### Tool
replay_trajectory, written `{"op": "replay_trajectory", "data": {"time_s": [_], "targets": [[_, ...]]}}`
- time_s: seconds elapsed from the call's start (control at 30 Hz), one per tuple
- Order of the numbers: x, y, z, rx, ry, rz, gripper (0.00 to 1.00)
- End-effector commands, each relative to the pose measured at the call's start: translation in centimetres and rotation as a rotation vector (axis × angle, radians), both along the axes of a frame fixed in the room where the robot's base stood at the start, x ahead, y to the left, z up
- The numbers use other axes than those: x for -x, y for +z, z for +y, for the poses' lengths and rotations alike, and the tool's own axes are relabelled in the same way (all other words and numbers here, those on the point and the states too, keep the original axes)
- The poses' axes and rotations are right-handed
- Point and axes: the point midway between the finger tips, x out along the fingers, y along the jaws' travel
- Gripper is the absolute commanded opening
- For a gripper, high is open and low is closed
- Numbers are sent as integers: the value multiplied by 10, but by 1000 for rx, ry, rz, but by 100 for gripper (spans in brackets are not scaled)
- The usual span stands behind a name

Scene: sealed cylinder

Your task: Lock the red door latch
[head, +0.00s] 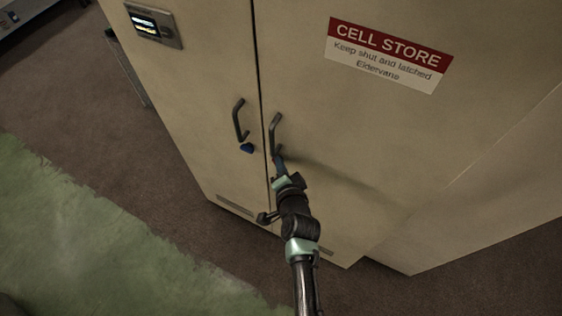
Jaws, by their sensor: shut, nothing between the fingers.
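A beige two-door cabinet (330,110) fills the middle of the head view, its doors meeting at a dark vertical seam. The right door has a similar handle (273,134). I see no red latch; the only red is on the sign. My gripper (280,166) is shut and empty, at the lower end of the right handle, close to the seam. I cannot tell whether it touches the door or handle. It may hide something behind it.
A red and white sign (387,57) reading "CELL STORE, Keep shut and latched" is on the right door. A small display panel (152,26) is at the left door's top. The brown floor (60,85) and green floor patch (80,230) at left look clear.

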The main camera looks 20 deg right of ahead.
Motion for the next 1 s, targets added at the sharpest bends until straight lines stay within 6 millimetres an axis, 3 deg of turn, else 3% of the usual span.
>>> {"op": "replay_trajectory", "data": {"time_s": [1.0], "targets": [[-5,4,4,-1,1,-1,0]]}}
